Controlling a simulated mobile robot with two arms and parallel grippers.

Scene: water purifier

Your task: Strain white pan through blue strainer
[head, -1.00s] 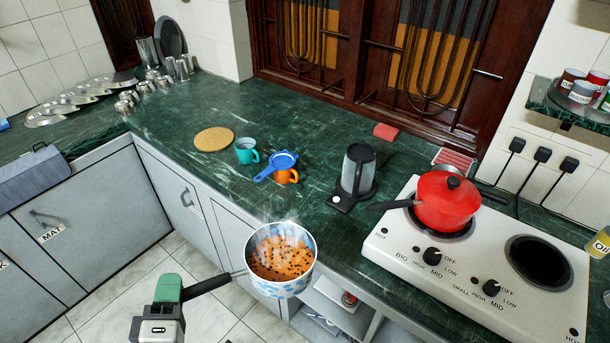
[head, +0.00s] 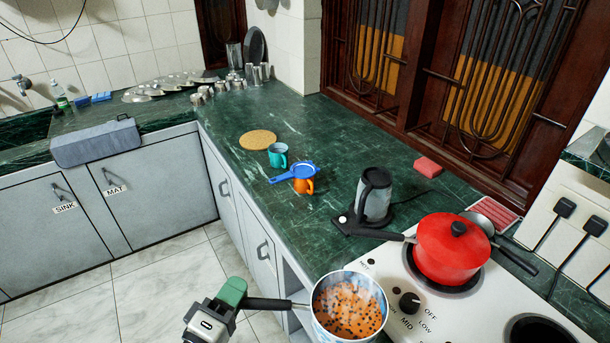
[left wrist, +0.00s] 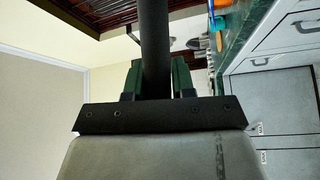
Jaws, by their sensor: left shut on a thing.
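The white pan (head: 318,318), with blue marks on its side, is full of steaming orange liquid with dark specks. My left gripper (head: 236,292) is shut on its black handle (head: 270,303) and holds it level in front of the counter. The handle (left wrist: 155,50) also shows between the fingers in the left wrist view. The blue strainer (head: 303,170) rests across the top of an orange cup (head: 303,186) on the counter, its handle pointing left. A teal cup (head: 278,155) stands just behind it. My right gripper is not in view.
A black and grey kettle (head: 375,196) stands on its base right of the cups. A red pot (head: 450,248) sits on the white stove (head: 400,282). A round cork mat (head: 258,140) and a pink sponge (head: 427,167) lie on the green counter (head: 325,230).

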